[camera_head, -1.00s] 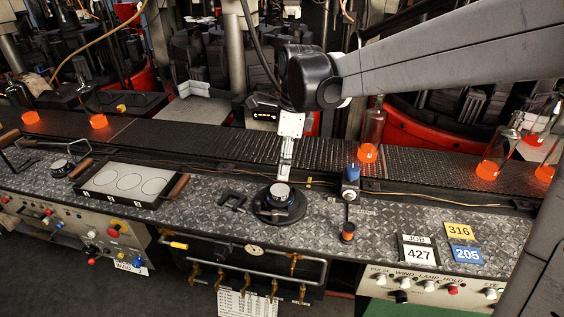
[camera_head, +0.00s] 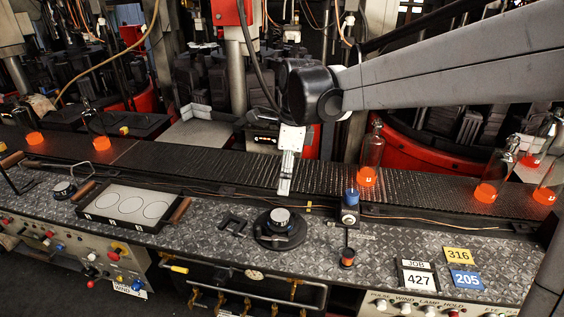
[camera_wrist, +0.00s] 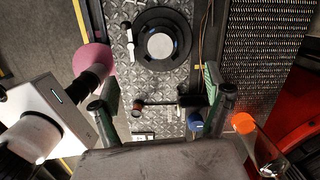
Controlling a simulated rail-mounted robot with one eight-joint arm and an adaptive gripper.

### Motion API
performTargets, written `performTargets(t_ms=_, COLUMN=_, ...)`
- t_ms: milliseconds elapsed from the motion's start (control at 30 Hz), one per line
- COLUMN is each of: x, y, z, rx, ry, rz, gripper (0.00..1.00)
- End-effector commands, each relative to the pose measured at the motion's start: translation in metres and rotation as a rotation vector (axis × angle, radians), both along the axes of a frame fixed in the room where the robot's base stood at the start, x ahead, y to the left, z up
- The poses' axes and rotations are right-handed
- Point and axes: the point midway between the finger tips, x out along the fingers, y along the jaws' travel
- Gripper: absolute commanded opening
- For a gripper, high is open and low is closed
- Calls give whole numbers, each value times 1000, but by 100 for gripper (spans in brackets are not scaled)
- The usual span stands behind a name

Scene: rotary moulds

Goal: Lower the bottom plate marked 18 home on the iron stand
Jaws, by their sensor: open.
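The black round iron stand (camera_head: 279,243) is on the tread-plate bench, front centre; it also shows at the top of the wrist view (camera_wrist: 140,47). A silver-topped round piece with a dark side and a touch of blue, apparently the bottom plate (camera_head: 281,216), sits in its middle; its pale top shows in the wrist view (camera_wrist: 160,46). No number is readable, and I cannot tell whether it is fully seated. My gripper (camera_head: 285,192) is open and empty, above and behind the stand. In the wrist view my gripper (camera_wrist: 160,84) has its fingers wide apart, nothing between them.
Glowing bottles (camera_head: 367,165) stand on the conveyor behind. Number cards (camera_head: 418,279) lie front right.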

Motion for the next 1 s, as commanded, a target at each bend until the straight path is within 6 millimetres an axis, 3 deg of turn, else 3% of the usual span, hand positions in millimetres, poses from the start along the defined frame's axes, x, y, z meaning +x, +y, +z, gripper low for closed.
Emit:
performTargets(t_ms=500, x=0, y=0, z=36, rx=0, ry=0, rz=0, gripper=82)
performTargets(t_ms=833, x=-1, y=-1, z=36, rx=0, ry=-1, rz=3, gripper=82)
performTargets(t_ms=1000, x=-13, y=-13, z=42, rx=-2, ry=-44, rz=83, gripper=82)
